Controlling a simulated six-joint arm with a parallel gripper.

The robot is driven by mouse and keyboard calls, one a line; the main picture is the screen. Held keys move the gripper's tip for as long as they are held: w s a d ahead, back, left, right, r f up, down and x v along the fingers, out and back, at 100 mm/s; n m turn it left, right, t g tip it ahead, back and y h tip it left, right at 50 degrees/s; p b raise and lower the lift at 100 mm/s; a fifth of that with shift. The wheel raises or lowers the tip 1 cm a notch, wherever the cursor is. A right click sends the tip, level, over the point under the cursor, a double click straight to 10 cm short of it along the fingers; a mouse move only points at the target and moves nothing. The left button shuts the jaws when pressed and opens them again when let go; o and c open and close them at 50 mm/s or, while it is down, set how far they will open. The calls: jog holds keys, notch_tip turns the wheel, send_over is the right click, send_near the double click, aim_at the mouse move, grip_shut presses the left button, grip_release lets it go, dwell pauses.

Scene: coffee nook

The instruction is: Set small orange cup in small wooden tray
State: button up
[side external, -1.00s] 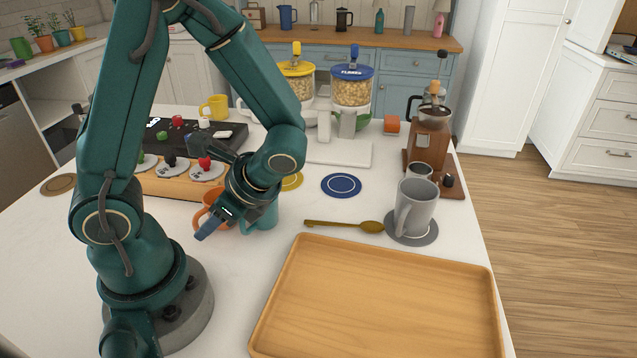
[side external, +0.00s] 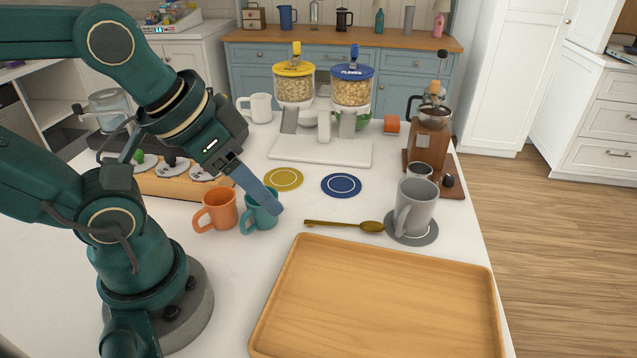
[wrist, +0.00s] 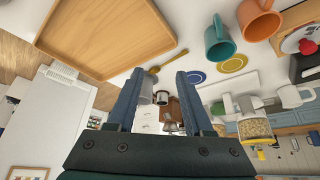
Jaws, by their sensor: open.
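The orange cup (side external: 215,211) stands upright on the white counter, its handle to the left. It also shows at the top right of the wrist view (wrist: 262,20). A teal cup (side external: 258,217) stands just right of it. The wooden tray (side external: 375,300) lies empty at the front right; it fills the upper left of the wrist view (wrist: 100,30). My gripper (side external: 272,206) overlaps the teal cup's upper right in the side view. In the wrist view its two fingers (wrist: 159,74) are apart with nothing held between them, and both cups lie outside them.
A gold spoon (side external: 345,225) lies behind the tray. A grey mug (side external: 415,205) stands on a grey coaster right of it. Blue (side external: 341,185) and yellow (side external: 284,179) coasters lie behind the cups. A cereal dispenser (side external: 320,150) and coffee maker (side external: 430,135) stand farther back.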

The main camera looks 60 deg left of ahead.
dwell(0.3)
notch_tip(320, 180, up, 5)
jog(key=n+g, duration=0.2)
jog(key=g, duration=0.8)
send_over(197, 213)
jog(key=w, duration=0.1)
jog(key=shift+h, duration=0.3)
notch_tip(197, 213, down, 15)
jog(key=shift+r, duration=0.2)
jog(key=shift+x, duration=2.65)
jog(key=shift+w+a, duration=0.1)
grip_shut()
